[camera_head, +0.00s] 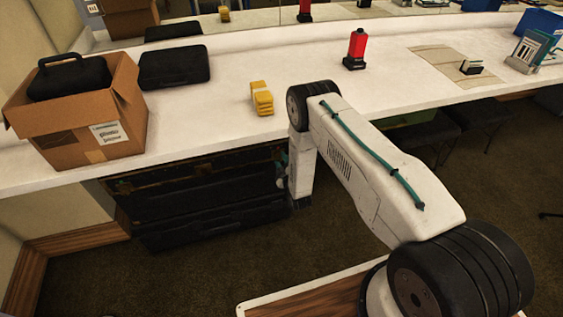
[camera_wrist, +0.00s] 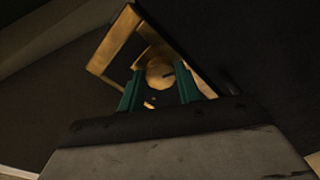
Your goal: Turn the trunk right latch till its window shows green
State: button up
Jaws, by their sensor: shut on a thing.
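The black trunk (camera_head: 205,203) stands under the white counter, with brass fittings along its upper front. In the wrist view the right latch (camera_wrist: 158,74) is a round brass knob with a dark slot, set by a tilted brass frame (camera_wrist: 118,45). My gripper (camera_wrist: 159,88) has its teal fingers on either side of the knob, shut on it. In the head view my gripper is mostly hidden by my arm at the trunk's right end. I cannot make out the latch's window or any green in it.
The white counter (camera_head: 205,112) overhangs the trunk. On it are a cardboard box (camera_head: 120,125) holding a black case, another black case (camera_head: 175,66), yellow blocks (camera_head: 262,98) and a red bottle-like object (camera_head: 356,48). Dark chairs stand under the counter at right. Carpet before the trunk is clear.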

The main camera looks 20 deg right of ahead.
jog(key=shift+n, duration=1.9)
jog(key=o, duration=1)
jog(key=s, duration=0.8)
jog(key=shift+r, duration=0.15)
